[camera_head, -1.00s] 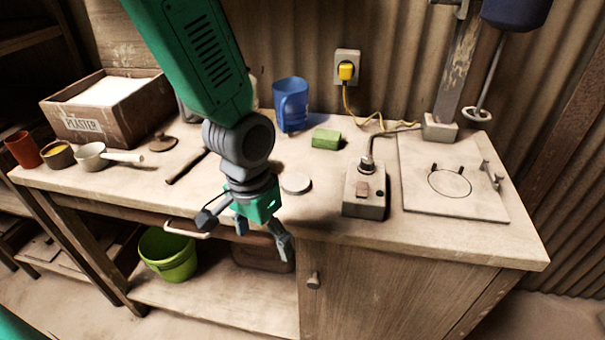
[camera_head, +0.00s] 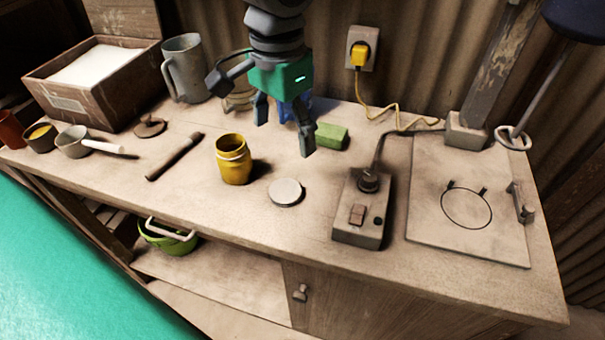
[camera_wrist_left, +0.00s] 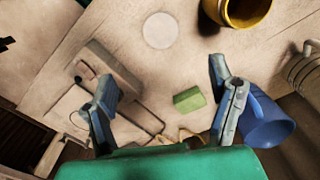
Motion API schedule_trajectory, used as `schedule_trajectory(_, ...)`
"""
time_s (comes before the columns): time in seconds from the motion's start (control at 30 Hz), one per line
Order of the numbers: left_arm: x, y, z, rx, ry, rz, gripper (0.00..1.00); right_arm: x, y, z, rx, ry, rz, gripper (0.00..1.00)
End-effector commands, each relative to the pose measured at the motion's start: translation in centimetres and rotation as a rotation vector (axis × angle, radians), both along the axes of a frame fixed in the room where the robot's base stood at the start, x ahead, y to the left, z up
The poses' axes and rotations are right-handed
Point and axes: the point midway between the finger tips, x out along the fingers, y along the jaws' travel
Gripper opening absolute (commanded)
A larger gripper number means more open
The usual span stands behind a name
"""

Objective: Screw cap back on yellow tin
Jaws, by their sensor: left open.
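The yellow tin (camera_head: 234,165) stands upright and open-topped on the workbench; its rim also shows at the top of the left wrist view (camera_wrist_left: 232,16). A pale round disc, which looks like its cap (camera_head: 285,192), lies flat on the bench to the right of the tin, and shows in the left wrist view (camera_wrist_left: 159,30). My left gripper (camera_head: 284,127) is open and empty, above the bench behind the tin and cap, fingers pointing down. In the left wrist view its fingers (camera_wrist_left: 164,87) are spread apart. My right gripper is not in view.
A green block (camera_head: 331,136) and a partly hidden blue mug (camera_wrist_left: 265,125) are near the left gripper. A switch box (camera_head: 360,212) with a cable stands right of the cap. A brown stick (camera_head: 174,157) lies left of the tin. The bench in front of the cap is clear.

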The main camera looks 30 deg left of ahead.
Motion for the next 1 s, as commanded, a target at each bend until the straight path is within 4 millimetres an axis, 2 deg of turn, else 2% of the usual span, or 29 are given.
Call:
schedule_trajectory(0.37, 0.1, -0.6, -0.3, 0.006, 0.002, 0.0, 0.76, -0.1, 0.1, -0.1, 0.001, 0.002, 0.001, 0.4)
schedule_trajectory(0.47, 0.1, -0.8, -1.7, 0.008, 0.004, 0.0, 0.76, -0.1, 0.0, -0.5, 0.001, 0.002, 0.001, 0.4)
schedule_trajectory(0.73, 0.0, -0.3, -7.1, 0.004, 0.005, 0.001, 0.76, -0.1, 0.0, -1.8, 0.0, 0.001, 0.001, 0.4)
schedule_trajectory(0.87, 0.0, -0.1, -8.4, 0.0, 0.002, 0.001, 0.76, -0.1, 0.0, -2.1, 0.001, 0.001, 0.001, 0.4)
schedule_trajectory(1.0, 0.1, -0.2, -8.6, 0.002, 0.001, 0.0, 0.76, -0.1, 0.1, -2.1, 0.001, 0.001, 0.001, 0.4)
